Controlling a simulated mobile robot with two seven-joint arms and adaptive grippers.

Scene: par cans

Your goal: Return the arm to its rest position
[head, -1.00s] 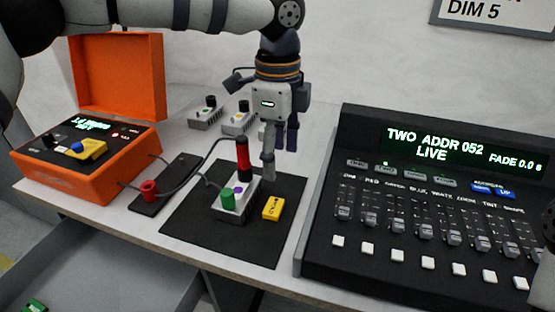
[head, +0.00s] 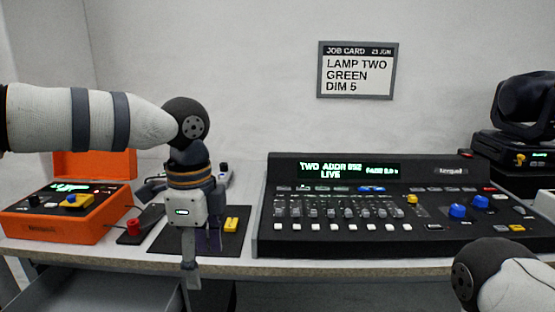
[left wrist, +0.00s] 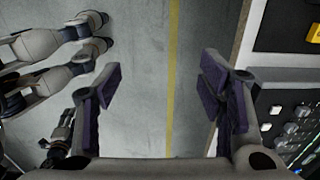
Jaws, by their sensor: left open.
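My left arm (head: 90,118) comes in from the left in the head view and bends down at a black joint. My left gripper (head: 203,258) hangs from it, pointing down, in front of the dark mat and the table's front edge. In the left wrist view my left gripper (left wrist: 160,95) has its dark-padded fingers wide apart, with only grey floor and a yellow line between them. It holds nothing. A link of my right arm (head: 505,280) shows at the lower right in the head view; I see no right gripper there.
An orange case (head: 75,222) stands at the left on the table (head: 330,265). A black lighting console (head: 330,238) fills the middle right. A yellow block (head: 231,224) lies on the black mat (head: 165,240), partly hidden. A job card (head: 358,70) hangs on the wall. Open drawers lie below.

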